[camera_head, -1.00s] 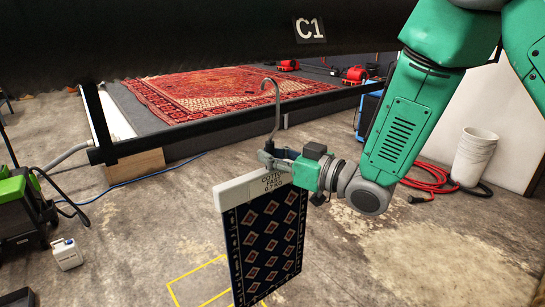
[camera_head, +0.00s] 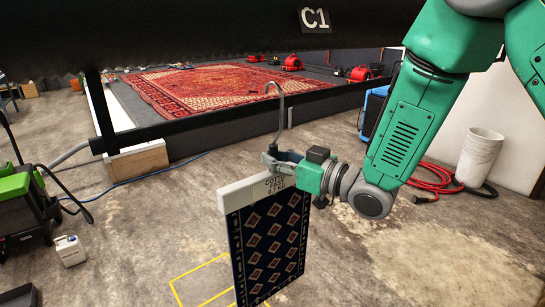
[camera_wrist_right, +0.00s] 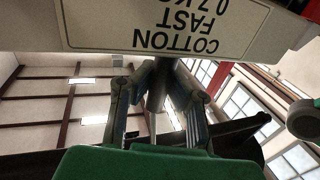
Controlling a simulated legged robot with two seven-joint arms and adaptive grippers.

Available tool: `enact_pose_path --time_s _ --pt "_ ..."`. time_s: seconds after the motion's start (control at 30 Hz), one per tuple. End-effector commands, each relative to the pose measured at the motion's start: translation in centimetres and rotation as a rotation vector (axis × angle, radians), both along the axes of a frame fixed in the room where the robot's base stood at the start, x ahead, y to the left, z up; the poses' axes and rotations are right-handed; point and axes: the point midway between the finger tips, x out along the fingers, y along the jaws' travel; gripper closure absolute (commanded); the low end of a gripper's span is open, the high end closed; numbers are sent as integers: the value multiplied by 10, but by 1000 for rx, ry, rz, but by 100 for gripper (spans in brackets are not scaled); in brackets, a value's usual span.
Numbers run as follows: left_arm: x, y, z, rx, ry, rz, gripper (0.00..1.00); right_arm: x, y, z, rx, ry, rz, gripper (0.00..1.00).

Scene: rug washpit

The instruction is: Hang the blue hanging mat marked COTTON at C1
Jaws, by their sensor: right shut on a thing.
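The blue hanging mat (camera_head: 268,245) hangs upright from a white header bar (camera_head: 240,196) marked COTTON, with a grey hook (camera_head: 281,108) rising above it. My right gripper (camera_head: 272,160) is shut on the hook's stem just above the bar. In the right wrist view the fingers (camera_wrist_right: 158,95) close around the dark stem, and the header label COTTON FAST (camera_wrist_right: 180,28) shows upside down. The C1 sign (camera_head: 315,20) is on a dark beam (camera_head: 200,35) across the top; the hook's tip is below that beam in the picture. My left gripper is not in view.
A red patterned rug (camera_head: 200,85) lies in the washpit behind a dark rail (camera_head: 230,112). A green machine (camera_head: 22,200) and a white jug (camera_head: 69,250) stand at left. White buckets (camera_head: 479,157) and a red hose (camera_head: 435,180) are at right. A yellow floor outline (camera_head: 200,268) lies below the mat.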

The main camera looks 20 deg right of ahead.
Motion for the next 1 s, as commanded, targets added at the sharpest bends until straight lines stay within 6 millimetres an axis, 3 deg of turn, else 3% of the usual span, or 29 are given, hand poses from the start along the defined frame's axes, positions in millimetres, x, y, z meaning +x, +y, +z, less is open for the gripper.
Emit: enact_pose_path --time_s 0.5,0.77,0.8,0.83,1.0 --pt "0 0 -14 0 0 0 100 0 0 -20 2 -2 0 100" --pt "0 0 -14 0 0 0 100 0 0 -20 2 -2 0 100" --pt "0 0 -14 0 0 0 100 0 0 -20 2 -2 0 81" --pt "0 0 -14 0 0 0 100 0 0 -20 2 -2 0 71" --pt "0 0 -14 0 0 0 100 0 0 -20 1 -2 0 68"
